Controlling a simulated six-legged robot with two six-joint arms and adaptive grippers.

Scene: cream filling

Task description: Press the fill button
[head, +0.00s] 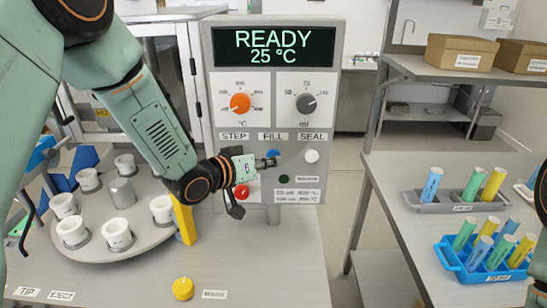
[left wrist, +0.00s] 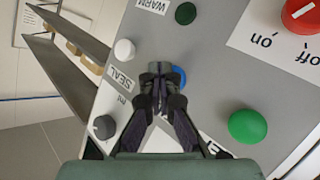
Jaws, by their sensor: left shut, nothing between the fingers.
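The control panel (head: 335,110) stands upright with labels STEP, FILL and SEAL. The blue fill button (head: 272,153) is under the FILL label, partly covered by my left gripper. It also shows in the left wrist view (left wrist: 181,77), just behind and beside the fingertips. My left gripper (head: 274,162) is shut and empty, its tips pointing at the blue button. I cannot tell whether they touch it. My right gripper is out of view; only part of my right arm shows at the right edge.
A white button (head: 312,156) is right of the blue one. A green button (left wrist: 248,126) and a red knob (left wrist: 300,14) are nearby. A round turntable (head: 85,243) with several white cups is at left. The right table holds tube racks (head: 455,208).

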